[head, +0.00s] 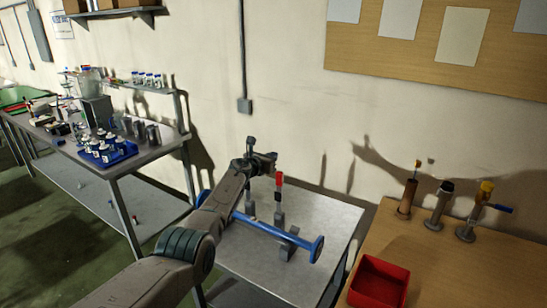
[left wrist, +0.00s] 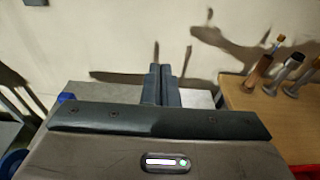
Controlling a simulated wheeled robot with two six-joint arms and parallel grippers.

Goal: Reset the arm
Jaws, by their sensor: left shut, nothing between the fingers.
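My left arm reaches in from the lower left of the head view, over the small grey table (head: 325,218). Its gripper (head: 264,158) is above the far part of that table, in front of the wall. In the left wrist view the two dark fingers (left wrist: 161,85) lie side by side, shut, with nothing between them. My right gripper is in neither view.
A blue bar with round ends (head: 316,248) lies on grey supports below my arm, near an upright red-topped piece (head: 279,180). At right, a wooden table holds a red bin (head: 378,283) and upright valves (head: 440,205). A cluttered bench (head: 150,152) stands left.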

